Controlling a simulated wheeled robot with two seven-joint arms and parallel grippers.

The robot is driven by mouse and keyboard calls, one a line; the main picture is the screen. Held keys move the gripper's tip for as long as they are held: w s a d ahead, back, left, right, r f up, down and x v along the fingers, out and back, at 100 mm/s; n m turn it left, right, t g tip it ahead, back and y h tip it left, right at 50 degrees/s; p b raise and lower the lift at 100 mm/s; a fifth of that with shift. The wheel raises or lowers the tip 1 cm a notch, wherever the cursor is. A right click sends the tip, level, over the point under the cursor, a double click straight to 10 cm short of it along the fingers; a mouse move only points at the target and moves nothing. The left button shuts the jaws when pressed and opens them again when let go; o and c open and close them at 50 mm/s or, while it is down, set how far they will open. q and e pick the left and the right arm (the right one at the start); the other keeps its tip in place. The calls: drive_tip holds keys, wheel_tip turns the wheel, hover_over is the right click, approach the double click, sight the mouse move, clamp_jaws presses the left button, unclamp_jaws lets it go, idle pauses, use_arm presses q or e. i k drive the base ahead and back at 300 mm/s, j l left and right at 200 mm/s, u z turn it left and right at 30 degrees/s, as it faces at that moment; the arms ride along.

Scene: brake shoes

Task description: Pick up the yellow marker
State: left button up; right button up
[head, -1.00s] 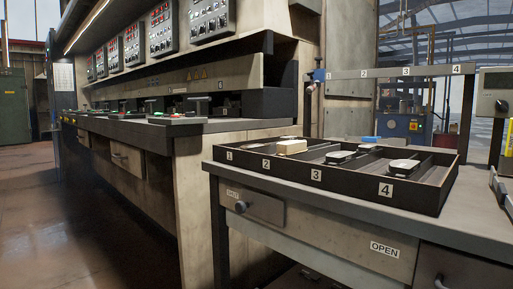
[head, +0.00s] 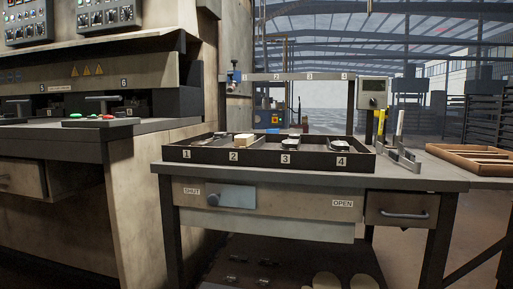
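Neither of my grippers is in view.
A dark tray (head: 215,156) with compartments numbered 1 to 4 sits on the bench, holding several small parts. A wooden tray (head: 480,158) lies at the far right. A machine (head: 90,75) with control panels stands left. Drawers are below the bench top.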

sight(382, 118)
drive_tip(key=i+l+z, duration=0.15)
drive_tip(key=l, duration=0.3)
drive_tip(key=i+l+z, duration=0.2)
drive_tip(key=i+l, duration=0.15)
drive_tip(key=i+l+z, duration=0.15)
drive_tip(key=l, duration=0.35)
drive_tip(key=k+l+u, duration=0.25)
drive_tip(key=l, duration=0.15)
drive_tip(key=k+l+u, duration=0.2)
drive_tip(key=l, duration=0.25)
drive_tip(key=k+l+u, duration=0.25)
drive_tip(key=i+l, duration=0.05)
drive_tip(key=l, duration=0.05)
